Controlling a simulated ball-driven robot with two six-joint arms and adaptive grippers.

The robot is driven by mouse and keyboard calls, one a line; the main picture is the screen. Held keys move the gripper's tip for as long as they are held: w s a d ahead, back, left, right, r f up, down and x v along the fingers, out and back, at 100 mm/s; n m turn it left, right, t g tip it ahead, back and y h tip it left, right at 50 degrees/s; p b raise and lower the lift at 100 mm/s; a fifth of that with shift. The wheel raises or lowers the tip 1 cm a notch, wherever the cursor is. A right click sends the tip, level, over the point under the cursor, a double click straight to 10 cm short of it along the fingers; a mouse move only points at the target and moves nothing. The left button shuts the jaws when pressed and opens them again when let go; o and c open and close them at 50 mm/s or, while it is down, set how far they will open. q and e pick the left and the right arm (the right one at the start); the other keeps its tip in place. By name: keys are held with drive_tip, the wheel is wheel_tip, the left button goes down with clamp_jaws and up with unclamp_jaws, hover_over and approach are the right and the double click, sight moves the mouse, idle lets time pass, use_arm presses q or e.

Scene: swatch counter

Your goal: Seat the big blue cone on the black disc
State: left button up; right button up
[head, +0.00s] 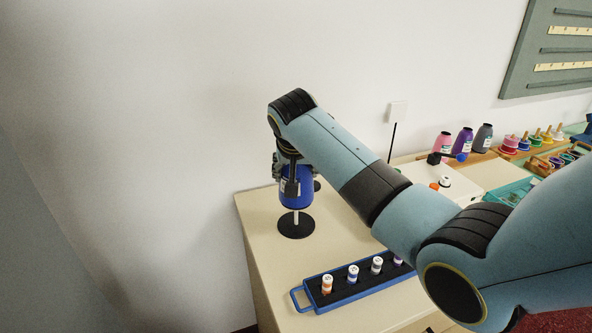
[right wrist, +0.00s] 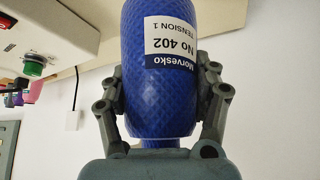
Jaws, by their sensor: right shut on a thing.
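The big blue cone (head: 297,196) is held upright in my right gripper (head: 291,178). In the right wrist view the blue cone (right wrist: 158,85) carries a white label reading Morvesko No 402, and the fingers of my right gripper (right wrist: 160,105) press on both its sides. The black disc (head: 296,231) lies on the counter below the cone. A short length of its pale peg (head: 296,216) shows between disc and cone. I cannot tell whether the peg's top is inside the cone. The cone's base is above the disc. My left gripper is not in view.
A blue tray (head: 297,299) with several small labelled spools stands in front on the counter (head: 262,218). Another dark round piece (head: 317,185) shows behind the cone. Pink, purple and grey cones (head: 484,138) stand far right. The counter's left edge is close to the disc.

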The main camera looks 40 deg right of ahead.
drive_tip(key=shift+f+b, duration=1.95)
drive_tip(key=shift+f, duration=1.7)
drive_tip(key=o, duration=1.5)
drive_tip(key=v, duration=1.2)
drive_tip(key=shift+f, duration=0.1)
